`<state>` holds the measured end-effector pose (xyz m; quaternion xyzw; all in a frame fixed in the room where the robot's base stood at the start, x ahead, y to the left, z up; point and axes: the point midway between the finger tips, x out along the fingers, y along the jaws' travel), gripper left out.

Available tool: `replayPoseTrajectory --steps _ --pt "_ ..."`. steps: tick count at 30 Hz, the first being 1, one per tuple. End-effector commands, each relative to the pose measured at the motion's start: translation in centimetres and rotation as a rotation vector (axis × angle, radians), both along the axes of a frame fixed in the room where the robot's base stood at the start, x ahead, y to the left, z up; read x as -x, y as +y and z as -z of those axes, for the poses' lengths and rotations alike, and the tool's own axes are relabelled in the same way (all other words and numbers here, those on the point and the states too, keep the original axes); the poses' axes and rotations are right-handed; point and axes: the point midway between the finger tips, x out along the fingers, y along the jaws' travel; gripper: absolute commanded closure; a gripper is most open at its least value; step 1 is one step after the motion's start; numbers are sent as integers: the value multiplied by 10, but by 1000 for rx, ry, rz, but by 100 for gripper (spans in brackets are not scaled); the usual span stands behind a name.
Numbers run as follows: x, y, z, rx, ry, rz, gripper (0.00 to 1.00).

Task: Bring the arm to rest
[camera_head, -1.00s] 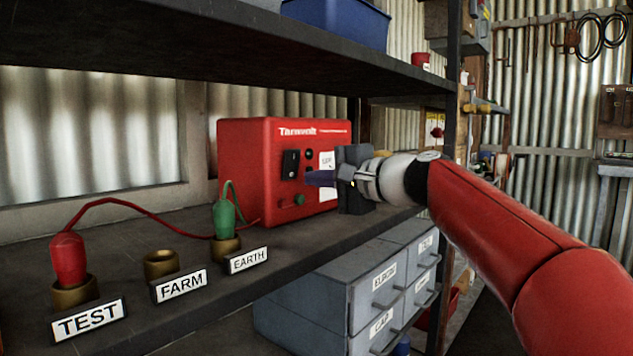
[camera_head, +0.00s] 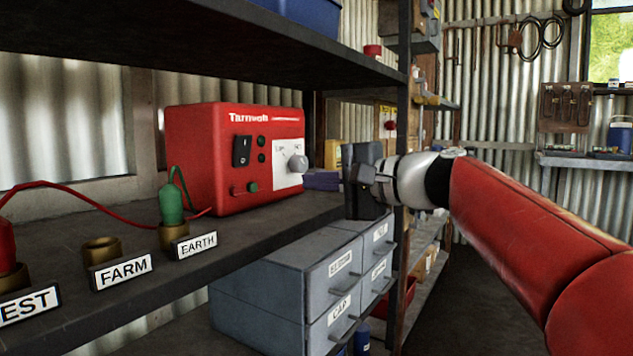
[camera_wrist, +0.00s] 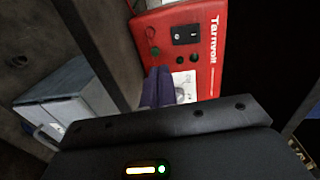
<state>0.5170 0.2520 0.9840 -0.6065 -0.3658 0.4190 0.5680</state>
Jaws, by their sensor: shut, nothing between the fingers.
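My gripper (camera_head: 318,180) is at the end of my red and white arm, held out just right of the red Tarnvolt box in the head view. Its dark purple fingers point left toward the box and are together, with nothing between them. The wrist view shows the fingers (camera_wrist: 158,86) side by side, in front of the red box (camera_wrist: 190,50) with its black switch and white dial plate. In the head view the red box (camera_head: 205,150) stands on the shelf, its grey knob (camera_head: 297,163) left of the fingers. I see no contact between them.
A dark shelf (camera_head: 255,228) carries sockets labelled FARM (camera_head: 120,272) and EARTH (camera_head: 196,244); the green plug (camera_head: 171,205) is in EARTH. Grey drawers (camera_head: 290,290) stand below, an upper shelf (camera_head: 210,40) above. A dark post (camera_head: 404,120) rises behind my gripper. Open floor lies right.

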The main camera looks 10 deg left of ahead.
Motion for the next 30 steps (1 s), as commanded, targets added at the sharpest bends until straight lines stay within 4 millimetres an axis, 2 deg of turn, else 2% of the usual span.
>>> replayPoseTrajectory --steps 4,5,8,15,18,21,25,30 --pt "9 -7 12 68 -7 22 100" --pt "13 -11 19 105 -10 34 100" --pt "38 -36 57 294 -26 83 100" --pt "128 -135 182 872 -67 152 100" --pt "166 -177 227 1086 -79 140 100" --pt "199 -210 263 1261 -90 112 100" --pt "228 -239 294 1413 -101 73 100" --pt "241 -252 309 1486 -105 48 100"
